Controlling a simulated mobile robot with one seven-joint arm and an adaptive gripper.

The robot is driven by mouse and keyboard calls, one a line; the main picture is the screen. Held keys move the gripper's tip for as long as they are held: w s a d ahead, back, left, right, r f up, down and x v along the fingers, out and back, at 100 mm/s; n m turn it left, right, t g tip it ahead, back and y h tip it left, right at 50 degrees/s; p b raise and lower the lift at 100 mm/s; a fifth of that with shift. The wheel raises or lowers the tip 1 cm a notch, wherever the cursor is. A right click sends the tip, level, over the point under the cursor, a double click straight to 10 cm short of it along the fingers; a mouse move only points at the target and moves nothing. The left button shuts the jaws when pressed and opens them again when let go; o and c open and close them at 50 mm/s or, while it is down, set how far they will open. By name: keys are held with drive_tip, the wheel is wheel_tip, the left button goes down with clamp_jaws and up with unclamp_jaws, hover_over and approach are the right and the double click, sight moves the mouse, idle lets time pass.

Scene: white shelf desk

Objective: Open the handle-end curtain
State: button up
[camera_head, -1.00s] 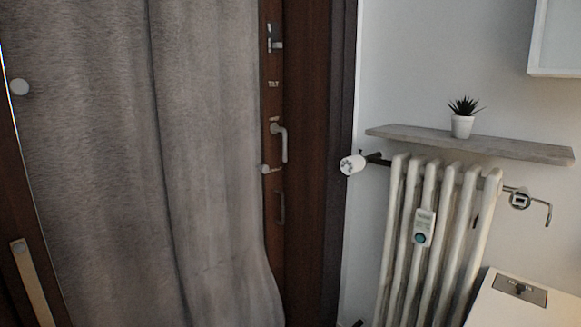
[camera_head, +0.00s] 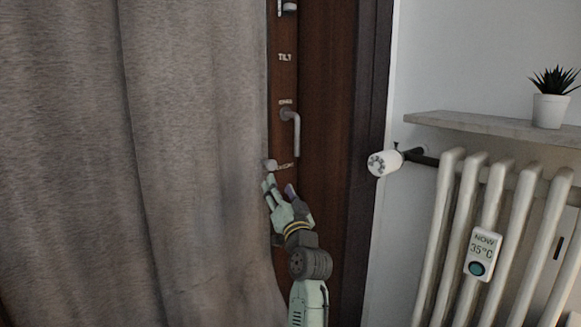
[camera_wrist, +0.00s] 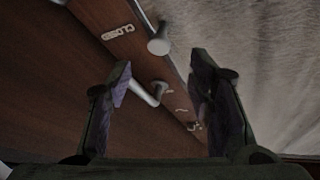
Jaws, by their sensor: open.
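The grey curtain (camera_head: 190,150) hangs over the left of the dark wooden door (camera_head: 325,130). A pale round knob (camera_head: 270,165) sits at the curtain's right edge; in the wrist view the knob (camera_wrist: 159,44) shows beyond the fingertips, between the two fingers in the picture. My gripper (camera_head: 279,187) is open and empty, just below the knob in the head view. A metal door handle (camera_head: 295,130) hangs down above and right of the gripper; it also shows in the wrist view (camera_wrist: 146,92), partly behind a finger. Whether a finger touches anything cannot be told.
The wall between door and shelf is bare.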

sight(272, 166)
drive_tip(key=p+x, duration=0.2)
drive_tip(key=x, duration=0.8)
drive_tip(key=shift+w+r, duration=0.1)
drive_tip(key=shift+w, duration=0.2)
drive_tip(key=shift+c, duration=0.4)
clamp_jaws()
